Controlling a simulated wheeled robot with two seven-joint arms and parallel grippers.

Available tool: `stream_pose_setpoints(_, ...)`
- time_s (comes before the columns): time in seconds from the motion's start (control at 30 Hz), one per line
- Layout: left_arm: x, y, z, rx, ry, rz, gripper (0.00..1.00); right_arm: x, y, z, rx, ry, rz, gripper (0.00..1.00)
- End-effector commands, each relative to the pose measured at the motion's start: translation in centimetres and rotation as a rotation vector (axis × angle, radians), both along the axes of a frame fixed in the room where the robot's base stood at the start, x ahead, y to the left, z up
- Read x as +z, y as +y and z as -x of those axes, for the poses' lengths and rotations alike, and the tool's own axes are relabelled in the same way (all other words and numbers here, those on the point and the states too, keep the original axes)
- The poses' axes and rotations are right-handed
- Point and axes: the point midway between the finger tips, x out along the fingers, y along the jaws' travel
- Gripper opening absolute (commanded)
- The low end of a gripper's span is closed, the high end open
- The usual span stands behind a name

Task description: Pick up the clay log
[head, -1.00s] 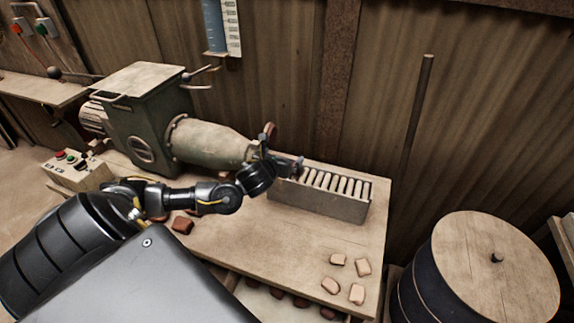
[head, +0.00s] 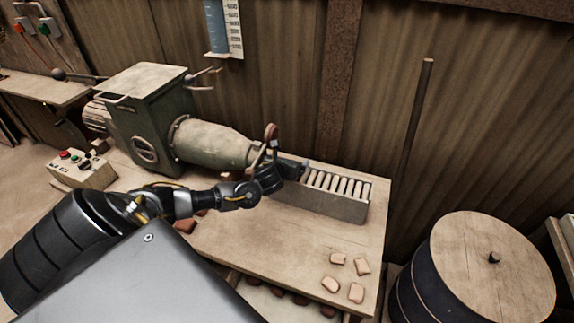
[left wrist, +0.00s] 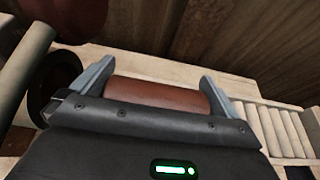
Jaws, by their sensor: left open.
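The clay log (left wrist: 160,94) is a reddish-brown cylinder, seen in the left wrist view lying crosswise between the two fingers of my left gripper (left wrist: 158,88). The gripper is open, with one finger near each end of the log. I cannot tell whether the fingers touch it. In the head view my left gripper (head: 290,168) is at the nozzle end of the green press (head: 207,142), by the left end of the roller tray. The log is hidden there behind the gripper and wrist. My right gripper is not in view.
The roller tray (head: 325,206) runs right from the gripper; its rollers (left wrist: 285,128) look empty. Small clay pieces (head: 330,284) lie on the bench's front right. A control box (head: 82,170) stands left. A round-topped drum (head: 492,265) stands at the right. The middle of the bench is mostly clear.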

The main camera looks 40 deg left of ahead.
Motion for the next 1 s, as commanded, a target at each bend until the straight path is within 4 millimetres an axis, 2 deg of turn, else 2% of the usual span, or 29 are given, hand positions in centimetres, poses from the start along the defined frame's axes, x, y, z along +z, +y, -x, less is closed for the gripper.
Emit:
stream_pose_setpoints(0.27, -0.16, 0.06, -0.32, -0.001, 0.000, 0.000, 1.00, 0.03, -0.02, -0.02, 0.000, 0.000, 0.000, 0.36)
stream_pose_setpoints(0.6, -0.15, 0.10, -0.28, 0.000, 0.000, 0.000, 0.57, 0.04, -0.03, -0.09, -0.001, -0.001, 0.001, 0.36)
stream_pose_setpoints(1.0, 0.64, 0.19, -0.35, 0.000, -0.003, 0.000, 0.56, -0.02, -0.04, -0.15, 0.000, -0.002, 0.001, 0.36)
